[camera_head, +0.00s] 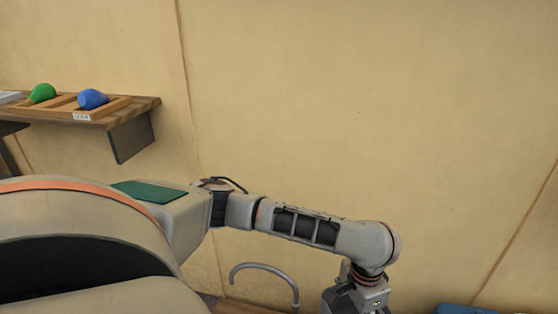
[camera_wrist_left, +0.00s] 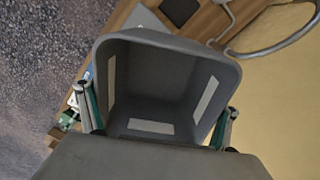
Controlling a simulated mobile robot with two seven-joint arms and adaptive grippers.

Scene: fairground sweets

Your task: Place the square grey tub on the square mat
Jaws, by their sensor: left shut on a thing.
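The square grey tub (camera_wrist_left: 155,75) fills the middle of the left wrist view, its open top facing the camera, with pale strips on its inner walls. My left gripper (camera_wrist_left: 155,118) is shut on it, with a finger at each side. In the head view my left arm reaches across to the lower right; the wrist (camera_head: 360,292) shows at the bottom edge, and the fingers and tub are out of frame. A dark square patch (camera_wrist_left: 180,9) lies beyond the tub; I cannot tell whether it is the square mat. My right gripper is not in view.
A curved grey pipe (camera_head: 266,268) rises near my left arm; it also shows in the wrist view (camera_wrist_left: 275,47). A wall shelf (camera_head: 130,112) holds a green bulb-shaped thing (camera_head: 42,93) and a blue one (camera_head: 92,98). A blue thing (camera_head: 465,310) shows at bottom right.

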